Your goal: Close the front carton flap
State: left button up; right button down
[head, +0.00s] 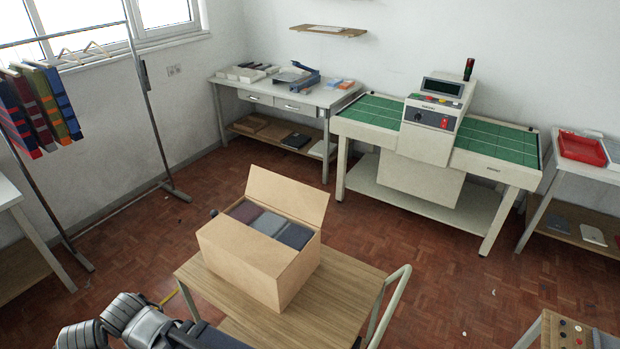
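An open cardboard carton (240,265) stands on a wooden-topped cart in the head view. It holds folded dark blue, grey and reddish cloth (268,223). One flap (287,194) stands raised and leans back along the carton's far side. On the near side I see no flap standing up; I cannot tell whether the front flap hangs flat against the front face. Grey and black links of my arm show at the bottom left, in front of the cart. Neither gripper shows clearly, so I see nothing held.
The cart top (345,285) is bare right of the carton, with a pale handle (392,300) at its right. A small dark thing (213,212) shows beside the carton's left edge. A clothes rack (145,85), side table (290,100) and green-topped machine (435,120) stand behind, across open floor.

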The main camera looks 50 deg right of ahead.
aim_at(308, 203)
jog(key=z, duration=1.45)
